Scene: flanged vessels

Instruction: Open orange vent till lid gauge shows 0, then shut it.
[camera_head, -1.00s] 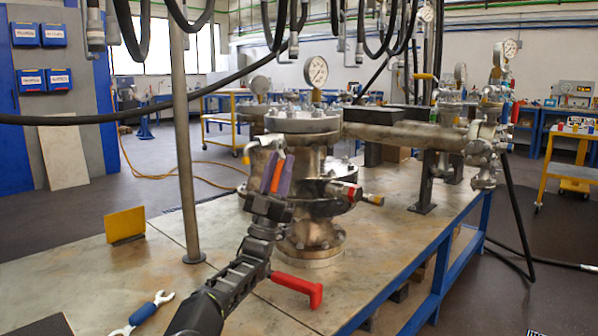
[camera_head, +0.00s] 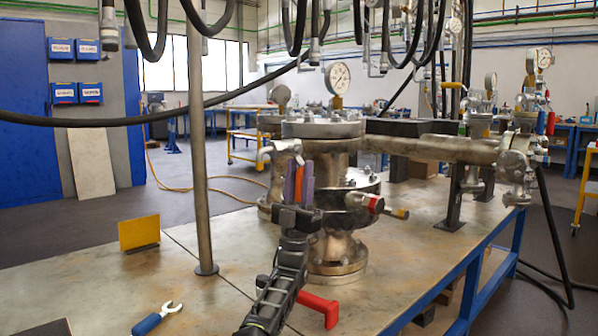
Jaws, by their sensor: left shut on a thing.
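The metal flanged vessel (camera_head: 338,248) stands on the bench, with a round lid (camera_head: 322,129) on top. The lid gauge (camera_head: 338,78) has a white dial facing me; its needle is too small to read surely. My left gripper (camera_head: 299,182) is in front of the vessel, its purple fingers upright and shut on the orange vent handle (camera_head: 299,184), of which a narrow strip shows between them. The vent's body is hidden behind the fingers. My right gripper is not in view.
Red-tipped (camera_head: 375,204) and yellow-tipped (camera_head: 400,213) fittings stick out right of the vessel. A red handle (camera_head: 320,308) is low by my arm. A pole (camera_head: 198,150), a yellow plate (camera_head: 139,232) and a blue-handled wrench (camera_head: 157,317) are at left. Hoses hang above.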

